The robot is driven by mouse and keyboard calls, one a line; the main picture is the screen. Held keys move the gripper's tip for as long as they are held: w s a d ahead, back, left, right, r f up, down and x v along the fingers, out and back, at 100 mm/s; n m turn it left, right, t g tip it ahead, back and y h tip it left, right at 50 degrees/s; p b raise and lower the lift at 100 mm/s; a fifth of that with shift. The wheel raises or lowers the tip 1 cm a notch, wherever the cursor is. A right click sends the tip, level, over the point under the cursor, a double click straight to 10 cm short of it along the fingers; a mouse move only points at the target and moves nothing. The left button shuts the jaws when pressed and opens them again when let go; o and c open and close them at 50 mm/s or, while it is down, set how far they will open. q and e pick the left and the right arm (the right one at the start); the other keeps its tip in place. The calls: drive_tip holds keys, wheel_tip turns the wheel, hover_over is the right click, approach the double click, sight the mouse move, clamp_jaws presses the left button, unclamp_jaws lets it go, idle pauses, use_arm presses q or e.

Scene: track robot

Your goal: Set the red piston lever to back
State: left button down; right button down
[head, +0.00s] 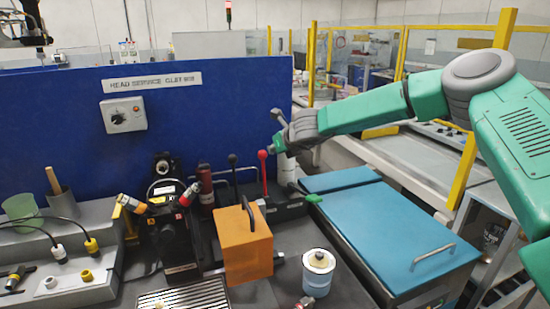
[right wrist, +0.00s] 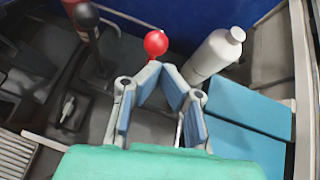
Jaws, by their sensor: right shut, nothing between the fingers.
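The red piston lever (head: 263,168) has a red ball knob and a red shaft. It stands nearly upright in front of the blue panel. In the right wrist view the red knob (right wrist: 156,43) shows just beyond my fingertips, with most of its shaft hidden. My right gripper (head: 275,130) is shut and empty, above and slightly right of the red knob in the head view. Its fingertips (right wrist: 161,70) show below the knob in the wrist view; I cannot tell whether they touch it. My left gripper is not in view.
A black-knobbed lever (head: 233,172) stands left of the red one. A white bottle (right wrist: 213,55) stands right of it. An orange box with a handle (head: 243,248) and a white canister (head: 318,272) stand in front. A blue-lidded case (head: 390,230) lies to the right.

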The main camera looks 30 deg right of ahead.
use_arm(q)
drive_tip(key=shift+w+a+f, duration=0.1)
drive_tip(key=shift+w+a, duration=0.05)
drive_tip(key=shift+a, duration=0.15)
use_arm(e)
drive_tip(key=s+r, duration=0.3)
drive_tip(key=r, duration=0.5)
drive_tip(key=shift+s+a, duration=0.15)
drive_tip(key=shift+s, duration=0.1)
